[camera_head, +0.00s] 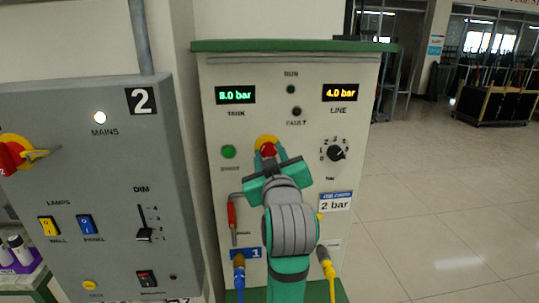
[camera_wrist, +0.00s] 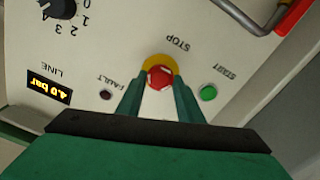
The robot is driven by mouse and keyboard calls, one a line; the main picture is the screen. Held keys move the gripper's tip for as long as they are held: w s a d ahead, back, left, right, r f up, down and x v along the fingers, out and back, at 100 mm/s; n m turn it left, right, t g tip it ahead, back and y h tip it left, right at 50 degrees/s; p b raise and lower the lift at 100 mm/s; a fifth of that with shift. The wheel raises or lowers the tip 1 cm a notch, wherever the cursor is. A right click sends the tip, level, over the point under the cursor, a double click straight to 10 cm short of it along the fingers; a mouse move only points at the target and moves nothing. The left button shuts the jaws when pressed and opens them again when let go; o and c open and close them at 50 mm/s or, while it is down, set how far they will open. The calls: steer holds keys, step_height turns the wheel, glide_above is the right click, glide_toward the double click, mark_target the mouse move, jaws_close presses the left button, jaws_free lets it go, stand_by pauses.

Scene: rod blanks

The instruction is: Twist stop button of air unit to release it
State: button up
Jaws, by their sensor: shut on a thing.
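The red stop button (camera_head: 268,149) sits on a yellow ring on the front panel of the air unit (camera_head: 225,120). The stop button also shows in the wrist view (camera_wrist: 160,78), under the word STOP, with the yellow ring (camera_wrist: 160,61) around it. My gripper (camera_head: 267,158) is at the panel, with its green fingers on either side of the button; in the wrist view my gripper (camera_wrist: 158,88) is shut on the red cap. The lower part of the button is partly hidden by the fingers.
The green start button (camera_head: 228,152) is left of the stop button, and a black rotary knob (camera_head: 336,153) is right. A red-handled lever (camera_head: 232,213) hangs at lower left. Displays read 8.0 bar (camera_head: 235,95) and 4.0 bar (camera_head: 341,92). A grey switch panel (camera_head: 60,160) stands left.

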steer(key=m, duration=0.3)
steer(key=shift+f+m, duration=0.1)
steer(key=shift+m, duration=0.3)
steer(key=shift+w+d+m, duration=0.1)
steer(key=shift+w+m, duration=0.05)
steer(key=shift+m, duration=0.15)
steer(key=o, duration=1.1)
steer(key=shift+c, duration=0.2)
steer(key=shift+s, duration=0.45)
steer(key=s+d, duration=0.2)
steer(key=s, duration=0.8)
